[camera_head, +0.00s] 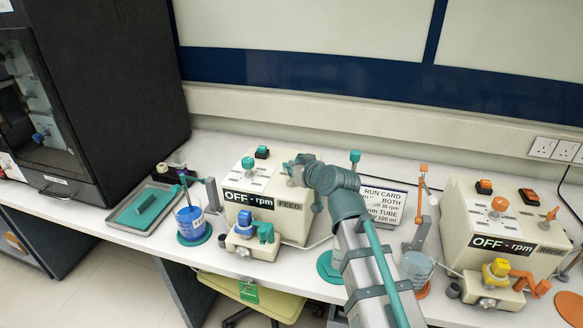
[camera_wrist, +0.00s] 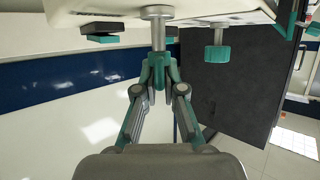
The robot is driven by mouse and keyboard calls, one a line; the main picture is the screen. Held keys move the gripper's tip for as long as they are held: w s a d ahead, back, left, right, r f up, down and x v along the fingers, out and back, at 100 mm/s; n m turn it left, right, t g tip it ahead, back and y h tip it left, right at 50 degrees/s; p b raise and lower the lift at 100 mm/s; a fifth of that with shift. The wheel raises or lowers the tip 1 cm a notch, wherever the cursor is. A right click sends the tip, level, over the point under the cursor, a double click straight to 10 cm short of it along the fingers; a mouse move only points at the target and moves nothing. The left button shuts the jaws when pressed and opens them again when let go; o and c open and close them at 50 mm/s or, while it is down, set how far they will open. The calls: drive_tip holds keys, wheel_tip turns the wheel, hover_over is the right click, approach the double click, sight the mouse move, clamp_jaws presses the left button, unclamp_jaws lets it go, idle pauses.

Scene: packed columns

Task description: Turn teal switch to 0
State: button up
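The cream teal-marked pump (camera_head: 285,227) stands left of centre, with an OFF - rpm display and a FEED label. Its top carries a teal knob (camera_head: 248,162) and a dark rocker switch (camera_head: 262,152). My gripper is over the pump's right top, mostly hidden behind my arm in the head view. In the wrist view, my gripper (camera_wrist: 158,75) has its fingers closed together around the end of the teal switch, whose grey metal stem (camera_wrist: 158,33) rises from the pump's top. The switch's handle is mostly hidden between the fingers, so I cannot read its position.
A similar orange-marked pump (camera_head: 505,245) stands at right. A run card (camera_head: 383,203) is between the pumps. A blue-liquid beaker (camera_head: 190,222) and a tray (camera_head: 120,222) are at left, beside a dark cabinet (camera_head: 105,85). The teal knob (camera_wrist: 217,53) is close beside my fingers.

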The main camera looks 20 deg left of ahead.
drive_tip(key=o, duration=0.4)
drive_tip(key=shift+s+d+f, duration=0.1)
drive_tip(key=shift+d+f, duration=0.05)
drive_tip(key=shift+f, duration=0.15)
drive_tip(key=shift+o, duration=0.2)
drive_tip(key=shift+r, duration=0.15)
drive_tip(key=v, duration=1.1)
drive_tip(key=shift+s+d+r, duration=0.2)
drive_tip(key=shift+d+r, duration=0.05)
